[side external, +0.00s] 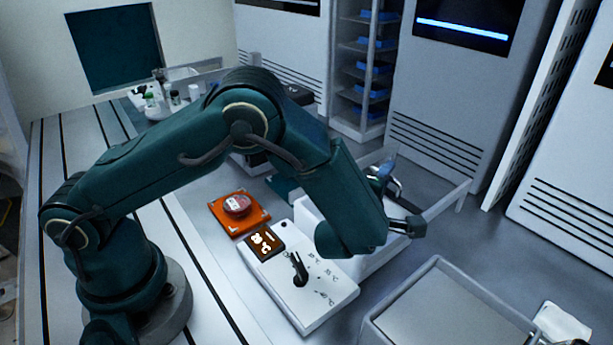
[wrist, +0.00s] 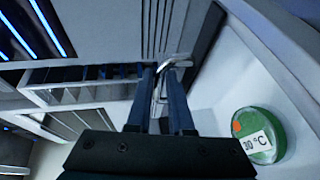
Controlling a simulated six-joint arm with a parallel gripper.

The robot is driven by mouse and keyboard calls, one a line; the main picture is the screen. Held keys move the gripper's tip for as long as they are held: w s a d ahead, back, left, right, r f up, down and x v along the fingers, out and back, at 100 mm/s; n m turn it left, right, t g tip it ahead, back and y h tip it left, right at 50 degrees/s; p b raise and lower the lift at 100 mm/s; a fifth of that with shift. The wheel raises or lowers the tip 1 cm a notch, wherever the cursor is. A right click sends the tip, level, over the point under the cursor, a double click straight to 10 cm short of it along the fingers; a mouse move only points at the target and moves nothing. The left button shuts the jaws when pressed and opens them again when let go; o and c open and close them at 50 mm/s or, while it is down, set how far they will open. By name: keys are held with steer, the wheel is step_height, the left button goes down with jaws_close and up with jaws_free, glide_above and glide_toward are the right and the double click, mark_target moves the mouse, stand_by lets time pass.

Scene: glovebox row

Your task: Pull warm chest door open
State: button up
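A white warm chest (side external: 310,303) with a dark display and a black lever stands in the side view. My arm crosses in front of it and hides much of its far part. My gripper (side external: 406,226) is at the chest's far right side. In the wrist view my gripper (wrist: 161,72) has its two fingers close together, one on each side of a thin metal handle (wrist: 162,84). A green round piece (wrist: 258,135) labelled in °C lies beside white walls at the right. I cannot make out clearly how far the door stands open.
An open grey-white bin (side external: 440,272) stands at the lower right. Clear low panels (side external: 440,203) rise behind my gripper. Tall cabinets (side external: 455,80) line the back.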

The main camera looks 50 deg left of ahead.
steer(key=shift+s, duration=0.1)
steer(key=shift+v, duration=2.5)
